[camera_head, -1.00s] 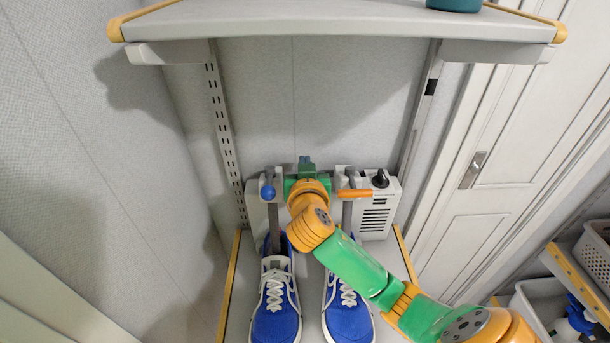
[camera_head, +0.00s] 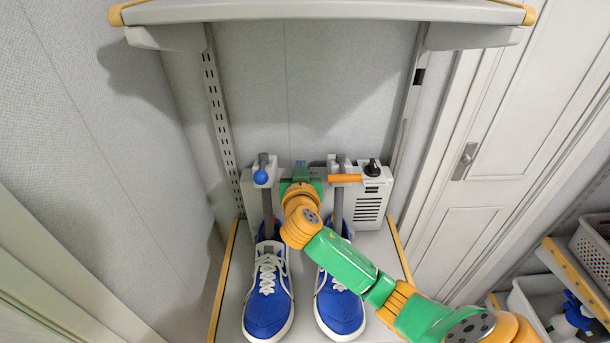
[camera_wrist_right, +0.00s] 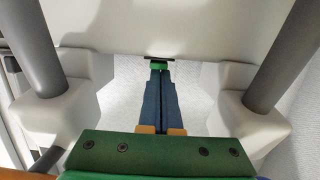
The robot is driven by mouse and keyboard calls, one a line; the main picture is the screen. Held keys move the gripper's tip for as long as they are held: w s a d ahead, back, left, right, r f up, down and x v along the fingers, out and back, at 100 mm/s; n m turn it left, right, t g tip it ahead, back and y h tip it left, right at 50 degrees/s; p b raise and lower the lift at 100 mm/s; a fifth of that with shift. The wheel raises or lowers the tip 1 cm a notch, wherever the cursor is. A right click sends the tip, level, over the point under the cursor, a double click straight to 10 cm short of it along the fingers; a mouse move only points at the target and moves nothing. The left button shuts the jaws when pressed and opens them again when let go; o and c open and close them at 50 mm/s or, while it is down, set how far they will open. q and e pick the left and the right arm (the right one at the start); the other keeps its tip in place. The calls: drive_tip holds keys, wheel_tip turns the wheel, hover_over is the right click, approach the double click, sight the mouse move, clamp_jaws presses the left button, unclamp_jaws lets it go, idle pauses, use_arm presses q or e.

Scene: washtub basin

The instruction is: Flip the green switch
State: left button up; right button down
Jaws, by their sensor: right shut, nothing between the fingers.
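The shoe-dryer-like device is a pale grey unit (camera_head: 371,196) with two grey posts, standing at the back of the lower shelf. My right gripper (camera_head: 301,168) reaches between the posts and hides the middle of the unit in the head view. In the right wrist view its blue fingers (camera_wrist_right: 161,95) are shut, with nothing between them. The small green switch (camera_wrist_right: 158,66) is on the unit's pale face, right at the fingertips. I cannot tell if they touch. The switch is hidden in the head view. My left gripper is not in view.
Two blue shoes (camera_head: 268,292) (camera_head: 340,303) hang on or stand below the posts. A blue ball knob (camera_head: 261,177), an orange handle (camera_head: 345,178) and a black knob (camera_head: 372,167) are on the unit. An upper shelf (camera_head: 320,10) overhangs it. Baskets (camera_head: 594,248) stand at right.

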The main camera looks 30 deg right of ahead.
drive_tip(key=shift+s+r, duration=0.2)
drive_tip(key=shift+s, duration=0.05)
drive_tip(key=shift+a+f, duration=0.15)
use_arm(q)
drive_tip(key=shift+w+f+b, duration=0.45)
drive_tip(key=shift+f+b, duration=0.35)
drive_tip(key=shift+b, duration=0.05)
use_arm(e)
drive_tip(key=v, duration=0.6)
drive_tip(key=shift+s, duration=0.3)
drive_tip(key=shift+s+a, duration=0.1)
